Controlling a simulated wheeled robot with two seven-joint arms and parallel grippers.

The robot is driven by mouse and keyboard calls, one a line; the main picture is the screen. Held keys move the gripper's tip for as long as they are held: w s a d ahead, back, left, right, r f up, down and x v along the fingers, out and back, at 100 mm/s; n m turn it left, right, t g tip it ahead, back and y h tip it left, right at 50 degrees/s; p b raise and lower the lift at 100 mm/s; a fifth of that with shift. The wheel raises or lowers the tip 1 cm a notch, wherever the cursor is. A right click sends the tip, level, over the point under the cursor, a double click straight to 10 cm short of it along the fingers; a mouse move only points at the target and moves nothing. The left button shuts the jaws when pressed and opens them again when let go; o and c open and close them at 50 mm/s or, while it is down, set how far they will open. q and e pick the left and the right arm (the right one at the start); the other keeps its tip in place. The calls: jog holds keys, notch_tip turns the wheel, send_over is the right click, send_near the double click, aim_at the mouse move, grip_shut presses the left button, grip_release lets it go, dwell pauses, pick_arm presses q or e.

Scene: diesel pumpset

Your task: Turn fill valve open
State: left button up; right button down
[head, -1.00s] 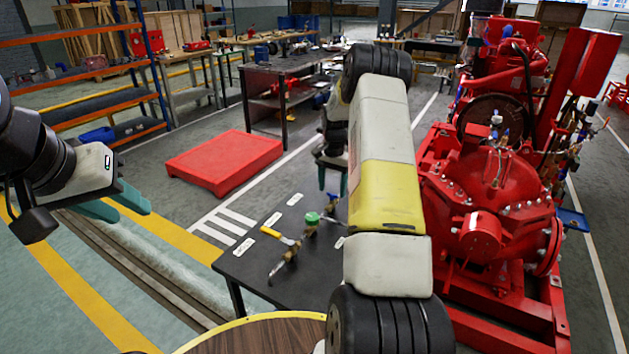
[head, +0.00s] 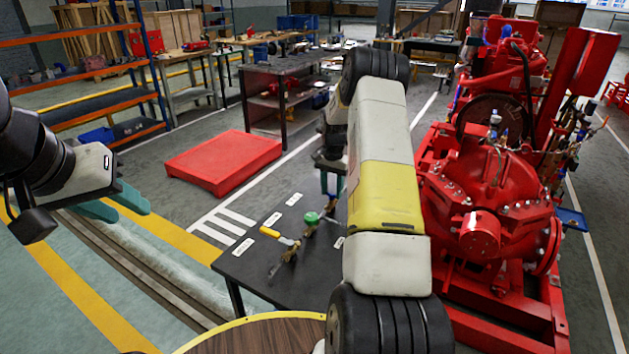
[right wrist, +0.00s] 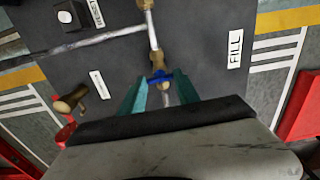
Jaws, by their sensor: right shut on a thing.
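The fill valve has a small blue handle (right wrist: 160,77) on a brass body on a dark panel, beside the FILL label (right wrist: 235,49) in the right wrist view. My right gripper (right wrist: 159,84) has its teal fingers on either side of the blue handle and is shut on it. In the head view my right gripper (head: 331,188) reaches down over the panel's far end, and my forearm hides part of the panel. My left gripper (head: 128,212) hangs at the left, its fingers apart and empty, far from the valve.
The dark panel table (head: 258,284) also carries a yellow-lever valve (head: 270,232) and a green-knobbed valve (head: 311,217). The red pumpset (head: 490,190) stands close on the right. A low red platform (head: 222,160) lies behind. The floor at left is clear.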

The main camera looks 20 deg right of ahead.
jog(key=n, duration=0.8)
jog(key=shift+n, duration=0.3)
jog(key=n, duration=0.4)
jog(key=shift+n, duration=0.3)
jog(key=shift+r+n, duration=0.1)
jog(key=shift+n, duration=2.1)
jog(key=c, duration=0.9)
grip_release()
